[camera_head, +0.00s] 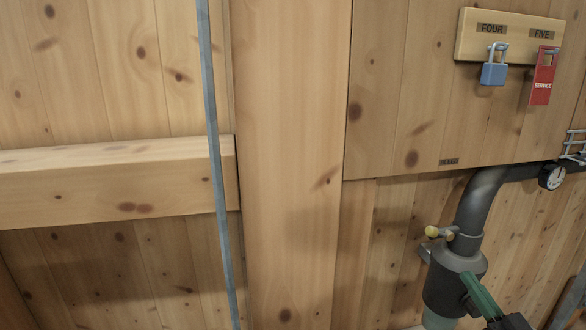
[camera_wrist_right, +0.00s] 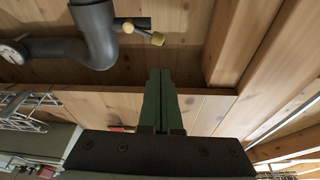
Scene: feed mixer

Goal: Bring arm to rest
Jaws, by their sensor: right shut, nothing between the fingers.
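My right gripper (camera_head: 467,278) shows at the lower right of the head view, its green fingers in front of the dark pipe's lower part (camera_head: 444,286). In the right wrist view the green fingers (camera_wrist_right: 160,75) are side by side and closed, with nothing between them. They point toward the wooden wall, and I cannot tell how far they are from the pipe. My left gripper is in neither view.
A dark curved pipe (camera_head: 482,195) with a yellow-knobbed valve (camera_head: 432,231) and a gauge (camera_head: 551,176) is at right. Above hangs a board (camera_head: 510,30) with a blue padlock (camera_head: 494,72) and red tag (camera_head: 542,80). A thin grey rod (camera_head: 213,150) crosses the wooden wall at left.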

